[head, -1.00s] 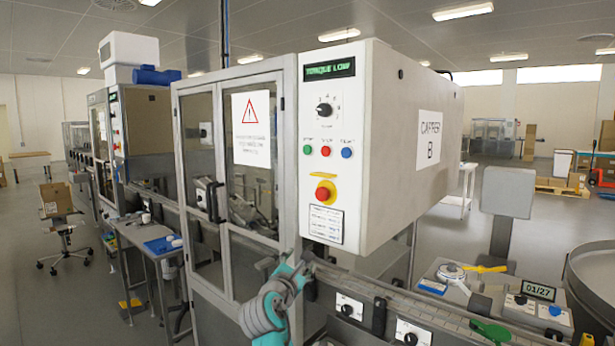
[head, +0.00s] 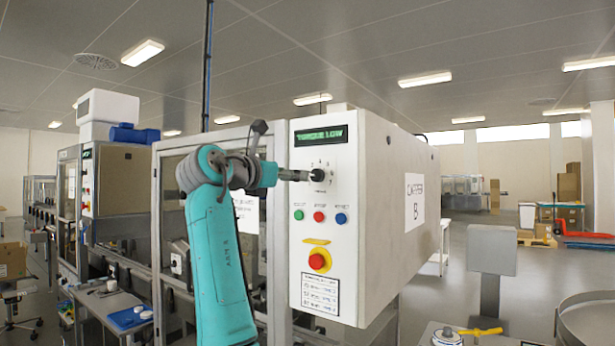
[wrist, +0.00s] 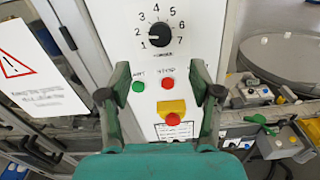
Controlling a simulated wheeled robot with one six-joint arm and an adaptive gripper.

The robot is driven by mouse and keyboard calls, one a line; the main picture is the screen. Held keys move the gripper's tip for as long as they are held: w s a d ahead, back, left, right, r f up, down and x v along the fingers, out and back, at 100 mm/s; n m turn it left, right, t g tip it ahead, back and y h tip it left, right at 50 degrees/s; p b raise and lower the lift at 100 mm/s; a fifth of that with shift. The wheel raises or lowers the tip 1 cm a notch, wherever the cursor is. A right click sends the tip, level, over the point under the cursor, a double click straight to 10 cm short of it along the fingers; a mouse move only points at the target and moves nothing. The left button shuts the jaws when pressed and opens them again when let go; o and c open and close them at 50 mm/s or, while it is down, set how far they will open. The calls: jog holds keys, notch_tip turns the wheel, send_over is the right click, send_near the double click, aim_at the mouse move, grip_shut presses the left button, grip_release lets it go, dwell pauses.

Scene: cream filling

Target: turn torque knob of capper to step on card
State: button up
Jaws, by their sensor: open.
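The torque knob (head: 319,172) is a round black knob on the white front panel of the capper (head: 352,150). In the wrist view the knob (wrist: 160,34) sits inside a dial numbered 1 to 7, and its pale mark appears to face 1. The display (head: 320,136) reads TORQUE LOW. The card (head: 320,293) is low on the panel; its rows are too small to read surely. It also shows partly in the wrist view (wrist: 174,130). My gripper (wrist: 160,94) is open and empty, its fingers apart below the knob in that picture. In the head view my gripper (head: 300,175) reaches the panel by the knob, partly hiding the dial.
Green (head: 299,215), red (head: 319,216) and blue (head: 341,218) buttons sit under the dial. A red emergency stop (head: 317,261) on yellow is below them. A framed guard door with a warning sign (wrist: 37,66) stands left. A grey box on a post (head: 492,247) stands right.

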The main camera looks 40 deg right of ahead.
aim_at(315, 175)
jog(key=x, duration=1)
jog(key=shift+w+d, duration=0.15)
jog(key=shift+d, duration=0.2)
jog(key=c, duration=1.1)
